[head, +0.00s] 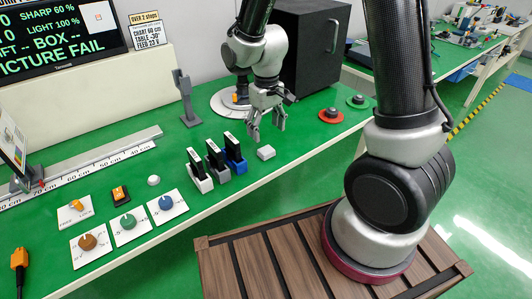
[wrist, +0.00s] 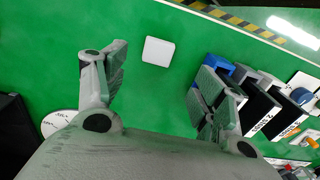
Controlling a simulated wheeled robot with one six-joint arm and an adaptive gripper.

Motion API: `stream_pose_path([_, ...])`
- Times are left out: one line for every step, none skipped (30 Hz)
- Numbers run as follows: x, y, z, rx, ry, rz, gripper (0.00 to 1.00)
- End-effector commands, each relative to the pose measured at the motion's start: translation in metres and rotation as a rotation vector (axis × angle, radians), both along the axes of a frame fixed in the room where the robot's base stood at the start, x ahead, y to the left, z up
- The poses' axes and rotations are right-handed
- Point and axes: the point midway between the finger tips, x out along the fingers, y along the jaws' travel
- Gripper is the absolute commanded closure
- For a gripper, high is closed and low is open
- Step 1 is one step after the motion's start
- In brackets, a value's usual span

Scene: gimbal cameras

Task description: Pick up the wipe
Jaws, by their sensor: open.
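The wipe appears to be the small white block (head: 266,153) lying on the green bench top, right of the row of dark modules. It also shows as a white rounded square in the wrist view (wrist: 158,51), at the top between the fingers. My gripper (head: 267,128) is open and empty, with its fingers pointing down above the bench, just behind the white block in the head view. In the wrist view my gripper (wrist: 164,70) has its fingers spread wide, with the block apart from both of them.
Dark modules in white, grey and blue holders (head: 236,158) stand close left of the block; they show near the right finger in the wrist view (wrist: 258,105). Bare bench lies around the block's right side.

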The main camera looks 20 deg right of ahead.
Motion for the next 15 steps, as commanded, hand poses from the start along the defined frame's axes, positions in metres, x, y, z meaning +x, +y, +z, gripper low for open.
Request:
stream_pose_path([0.0, 0.003, -0.007, -0.002, 0.007, 0.006, 0.3])
stream_pose_path([0.0, 0.004, -0.011, -0.004, 0.008, 0.007, 0.3])
stream_pose_path([0.0, 0.004, -0.016, -0.005, 0.011, 0.009, 0.3])
stream_pose_path([0.001, 0.005, -0.02, -0.005, 0.012, 0.009, 0.3])
stream_pose_path([0.001, 0.005, -0.024, -0.005, 0.011, 0.009, 0.3])
stream_pose_path([0.0, 0.004, -0.029, -0.005, 0.012, 0.009, 0.3])
stream_pose_path([0.001, 0.004, -0.032, -0.005, 0.012, 0.009, 0.3])
stream_pose_path([0.001, 0.004, -0.036, -0.005, 0.011, 0.008, 0.3])
stream_pose_path([0.001, 0.003, -0.041, -0.005, 0.012, 0.008, 0.3])
stream_pose_path([0.001, 0.003, -0.045, -0.005, 0.011, 0.008, 0.3])
stream_pose_path([0.001, 0.002, -0.049, -0.005, 0.012, 0.008, 0.3])
stream_pose_path([0.001, 0.001, -0.056, -0.005, 0.012, 0.007, 0.3])
stream_pose_path([0.002, 0.001, -0.061, -0.005, 0.012, 0.007, 0.3])
stream_pose_path([0.002, 0.0, -0.066, -0.005, 0.013, 0.007, 0.3])
stream_pose_path([0.002, 0.0, -0.072, -0.005, 0.012, 0.008, 0.3])
